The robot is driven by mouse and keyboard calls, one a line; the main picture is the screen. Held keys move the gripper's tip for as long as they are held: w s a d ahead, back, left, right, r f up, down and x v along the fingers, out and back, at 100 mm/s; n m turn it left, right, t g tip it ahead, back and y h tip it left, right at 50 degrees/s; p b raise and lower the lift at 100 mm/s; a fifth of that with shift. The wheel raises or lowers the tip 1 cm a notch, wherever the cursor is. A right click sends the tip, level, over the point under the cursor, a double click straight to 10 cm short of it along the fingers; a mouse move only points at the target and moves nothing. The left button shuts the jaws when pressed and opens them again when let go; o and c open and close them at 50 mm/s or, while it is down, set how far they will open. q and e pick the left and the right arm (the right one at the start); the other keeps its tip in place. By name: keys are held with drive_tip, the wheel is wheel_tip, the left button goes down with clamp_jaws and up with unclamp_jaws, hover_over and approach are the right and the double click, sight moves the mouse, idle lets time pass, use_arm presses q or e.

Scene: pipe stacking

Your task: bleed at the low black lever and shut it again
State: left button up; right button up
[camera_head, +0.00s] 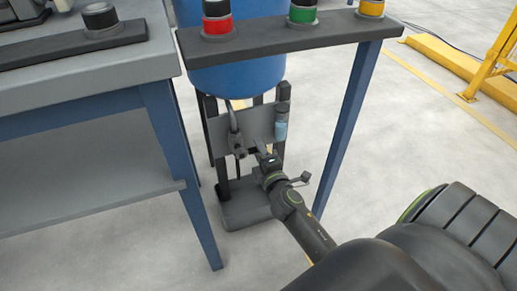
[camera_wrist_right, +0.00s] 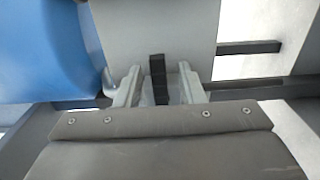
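The low black lever (camera_wrist_right: 158,80) shows in the right wrist view, upright in the picture between the two grey fingers of my right gripper (camera_wrist_right: 159,88). Gaps show on both sides of the lever, so the fingers are open around it and not closed on it. In the head view my right gripper (camera_head: 264,157) is low in front of the grey plate (camera_head: 258,124) under the blue tank (camera_head: 238,78). There the lever is too small and covered to make out clearly. My left gripper is in neither view.
A dark rail (camera_head: 290,38) with red, green and yellow-ringed fittings crosses above the gripper. A blue table leg (camera_head: 345,130) stands right of my arm. A grey workbench (camera_head: 85,65) fills the left.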

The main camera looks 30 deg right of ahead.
drive_tip(key=shift+w+d, duration=0.15)
drive_tip(key=shift+w, duration=0.35)
clamp_jaws()
